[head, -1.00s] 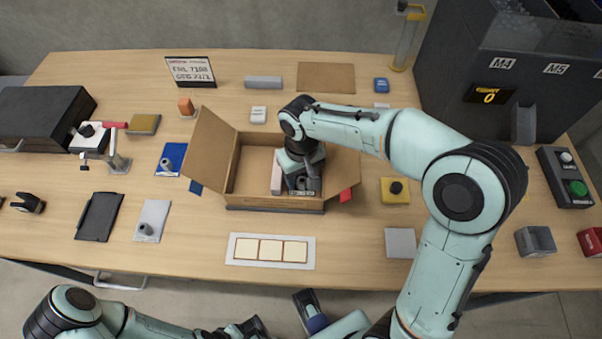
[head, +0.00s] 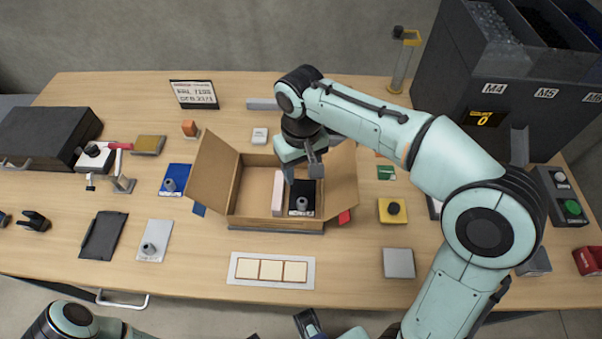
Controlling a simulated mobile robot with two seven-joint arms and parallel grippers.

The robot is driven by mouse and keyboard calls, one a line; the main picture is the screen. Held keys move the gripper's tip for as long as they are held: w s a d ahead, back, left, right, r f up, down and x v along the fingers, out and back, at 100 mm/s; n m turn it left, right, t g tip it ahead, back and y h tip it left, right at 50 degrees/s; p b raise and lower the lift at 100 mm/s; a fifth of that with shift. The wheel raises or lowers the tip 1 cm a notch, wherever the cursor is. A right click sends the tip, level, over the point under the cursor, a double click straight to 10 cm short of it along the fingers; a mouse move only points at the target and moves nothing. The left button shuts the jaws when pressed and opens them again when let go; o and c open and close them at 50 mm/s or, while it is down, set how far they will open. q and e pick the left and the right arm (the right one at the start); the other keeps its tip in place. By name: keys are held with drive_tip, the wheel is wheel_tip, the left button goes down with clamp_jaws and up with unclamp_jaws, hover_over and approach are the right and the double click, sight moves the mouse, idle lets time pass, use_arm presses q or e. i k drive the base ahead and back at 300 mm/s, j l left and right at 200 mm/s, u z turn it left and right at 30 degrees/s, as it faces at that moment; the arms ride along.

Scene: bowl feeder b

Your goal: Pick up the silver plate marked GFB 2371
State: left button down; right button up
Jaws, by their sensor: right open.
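A silver plate (head: 157,233) with a small dark grey knob lies flat on the table, left of the open cardboard box (head: 276,225). Its marking is too small to read. The sign (head: 194,94) at the back left carries two lines, the lower one apparently GFB 2371. My right gripper (head: 302,172) is open and empty above the box, well right of the silver plate. Below it, a black plate (head: 302,190) with a grey knob lies in the box beside a pale pink block (head: 278,193). My left gripper is out of view; part of the left arm shows at bottom left.
A blue plate (head: 181,173) with a knob lies behind the silver plate, and a black tray (head: 102,235) lies to its left. A white card strip (head: 271,269) lies in front.

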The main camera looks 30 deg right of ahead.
sight(152, 247)
drive_tip(key=k+j, duration=0.8)
drive_tip(key=k, duration=0.05)
